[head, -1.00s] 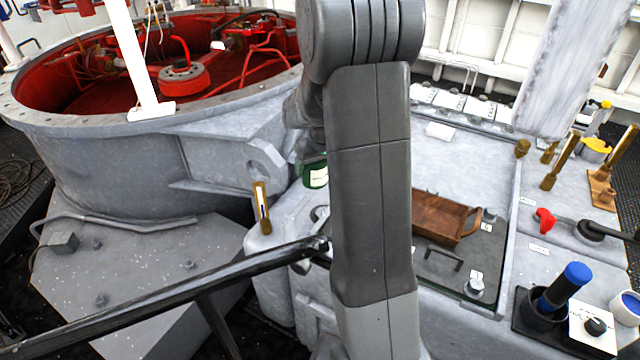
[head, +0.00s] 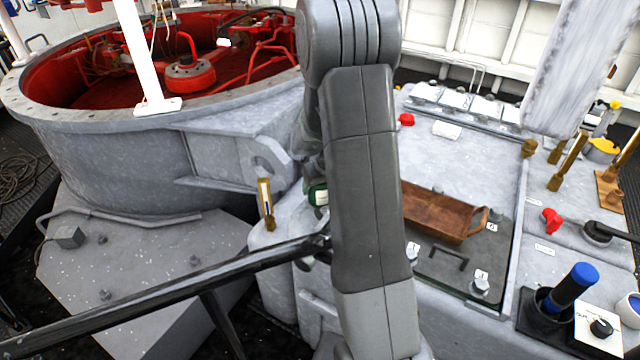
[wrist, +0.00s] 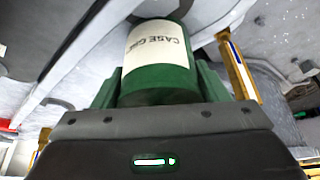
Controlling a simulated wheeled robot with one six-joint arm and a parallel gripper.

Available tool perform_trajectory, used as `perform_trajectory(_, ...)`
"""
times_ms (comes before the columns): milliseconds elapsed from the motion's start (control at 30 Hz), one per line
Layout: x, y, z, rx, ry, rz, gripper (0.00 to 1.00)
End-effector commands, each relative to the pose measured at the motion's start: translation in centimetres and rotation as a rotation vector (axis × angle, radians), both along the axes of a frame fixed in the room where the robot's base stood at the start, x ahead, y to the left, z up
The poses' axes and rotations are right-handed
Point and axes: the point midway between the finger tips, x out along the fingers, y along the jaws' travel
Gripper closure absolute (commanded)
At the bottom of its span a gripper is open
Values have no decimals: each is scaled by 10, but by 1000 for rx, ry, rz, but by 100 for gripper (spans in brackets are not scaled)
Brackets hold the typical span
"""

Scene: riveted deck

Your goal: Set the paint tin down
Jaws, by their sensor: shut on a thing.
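The paint tin is a green cylinder with a white label. In the wrist view the tin (wrist: 160,62) fills the top middle, with its label partly readable as "CASE G…". My gripper (wrist: 158,88) is shut on it, one green finger on each side. In the head view only a small part of the tin (head: 320,196) shows at the left edge of my arm, beside the grey block. My arm hides the rest of it and the gripper there. I cannot tell whether the tin touches a surface.
A brown wooden tray (head: 432,216) stands on the grey deck block right of my arm. An upright brass-coloured fitting (head: 265,205) is just left of the tin. A blue-topped handle (head: 572,287) stands at right. The block's top behind the tray is largely clear.

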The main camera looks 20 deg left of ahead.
Motion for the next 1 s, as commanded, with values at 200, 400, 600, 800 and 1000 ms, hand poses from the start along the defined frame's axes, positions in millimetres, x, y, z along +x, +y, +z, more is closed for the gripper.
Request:
perform_trajectory(200, 0, 0, -2, 0, 0, 0, 11)
perform_trajectory(400, 0, 0, -2, 0, 0, 0, 11)
perform_trajectory(600, -1, -1, 6, 1, -1, 0, 11)
perform_trajectory(800, -9, -10, 36, 2, -4, 1, 11)
perform_trajectory(1000, -19, -21, 72, 2, -4, 1, 11)
